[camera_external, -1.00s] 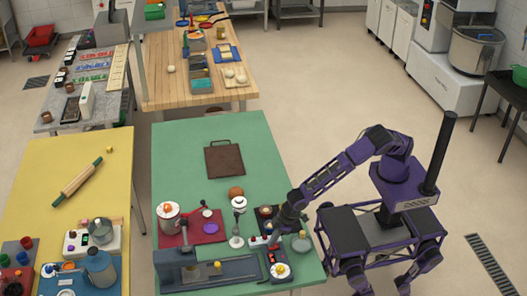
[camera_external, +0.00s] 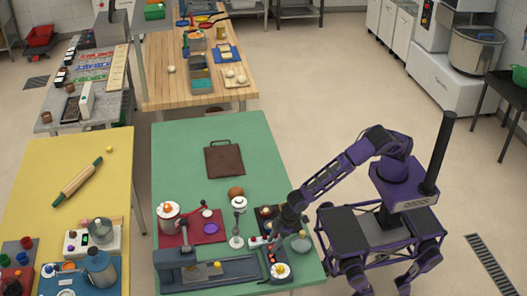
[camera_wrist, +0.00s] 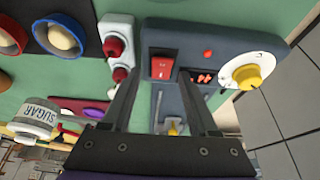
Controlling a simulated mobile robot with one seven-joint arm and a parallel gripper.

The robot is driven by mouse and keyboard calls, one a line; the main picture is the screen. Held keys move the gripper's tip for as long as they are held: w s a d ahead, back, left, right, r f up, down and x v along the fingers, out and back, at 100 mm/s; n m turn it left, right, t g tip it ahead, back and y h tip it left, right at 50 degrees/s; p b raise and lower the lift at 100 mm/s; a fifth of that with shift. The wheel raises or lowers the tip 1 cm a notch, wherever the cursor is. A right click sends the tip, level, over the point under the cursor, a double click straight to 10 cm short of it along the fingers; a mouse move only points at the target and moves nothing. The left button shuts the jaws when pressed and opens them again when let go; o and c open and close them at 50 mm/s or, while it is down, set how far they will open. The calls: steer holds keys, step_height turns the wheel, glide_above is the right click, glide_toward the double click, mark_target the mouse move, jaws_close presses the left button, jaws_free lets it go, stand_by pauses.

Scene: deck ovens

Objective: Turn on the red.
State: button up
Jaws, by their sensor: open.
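A red rocker switch (camera_wrist: 162,68) sits on a dark grey control box (camera_wrist: 225,42) in the wrist view. The same box (camera_external: 283,260) stands at the near right edge of the green table in the external view. My gripper (camera_wrist: 161,82) is open and empty, its two fingers on either side of and just below the switch in the picture. I cannot tell whether they touch the box. The box also has a small red lamp (camera_wrist: 208,54), a lit red display (camera_wrist: 203,77) and a white dial with a yellow knob (camera_wrist: 248,76).
Beside the box is a white unit (camera_wrist: 116,28) with two red knobs. A sugar jar (camera_wrist: 36,116) and round dishes (camera_wrist: 63,39) are close by. A brown board (camera_external: 224,160) lies on the green table (camera_external: 180,135), whose far part is mostly clear.

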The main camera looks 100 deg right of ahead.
steer(key=shift+r, duration=0.2)
steer(key=v, duration=1.7)
steer(key=shift+p, duration=0.45)
steer(key=shift+s+r, duration=0.1)
